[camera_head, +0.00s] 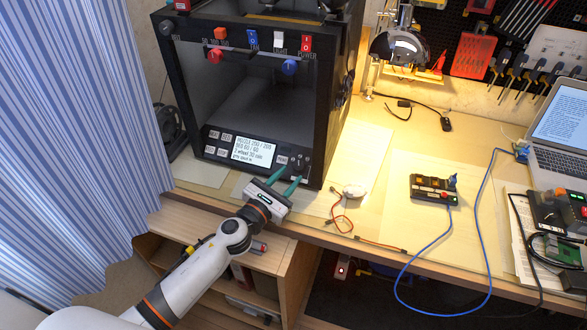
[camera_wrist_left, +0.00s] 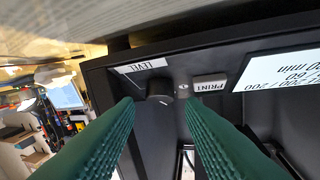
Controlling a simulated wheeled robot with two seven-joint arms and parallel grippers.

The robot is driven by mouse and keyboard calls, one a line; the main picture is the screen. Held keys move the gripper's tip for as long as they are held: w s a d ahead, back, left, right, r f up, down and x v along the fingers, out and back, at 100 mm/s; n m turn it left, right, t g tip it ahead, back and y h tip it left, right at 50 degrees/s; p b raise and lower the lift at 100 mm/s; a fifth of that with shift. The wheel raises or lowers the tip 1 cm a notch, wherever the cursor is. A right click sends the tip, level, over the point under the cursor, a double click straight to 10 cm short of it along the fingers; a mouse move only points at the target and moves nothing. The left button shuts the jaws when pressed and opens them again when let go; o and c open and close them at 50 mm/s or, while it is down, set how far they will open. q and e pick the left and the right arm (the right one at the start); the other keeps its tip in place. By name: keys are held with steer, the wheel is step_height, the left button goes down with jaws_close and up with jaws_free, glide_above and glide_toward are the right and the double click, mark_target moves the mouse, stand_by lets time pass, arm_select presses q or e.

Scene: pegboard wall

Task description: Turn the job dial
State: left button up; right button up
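A black round knob (camera_wrist_left: 160,89) with a pale mark beside it sits on the printer's lower front panel, near a white label reading LEVEL (camera_wrist_left: 142,65) and a PRINT button (camera_wrist_left: 209,84). I cannot read a job label on any dial. In the head view the panel (camera_head: 215,148) has a lit screen (camera_head: 254,150). My left gripper (camera_head: 284,179) is in front of the panel's lower right part. Its two green fingers are open, and in the left wrist view they (camera_wrist_left: 160,104) point toward the knob, one to each side, with nothing held. My right gripper is not in view.
The 3D printer (camera_head: 340,90) stands on the wooden bench, with coloured switches (camera_head: 252,38) and another dark dial (camera_head: 167,28) along its top. A wired disc (camera_head: 354,191), a small button box (camera_head: 433,189) with a blue cable, and a laptop (camera_head: 560,125) lie to the right.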

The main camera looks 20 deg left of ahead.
mark_target(298, 167)
arm_select(q)
steer(key=shift+x, duration=1.65)
steer(key=shift+s, duration=0.1)
steer(key=c, duration=0.7)
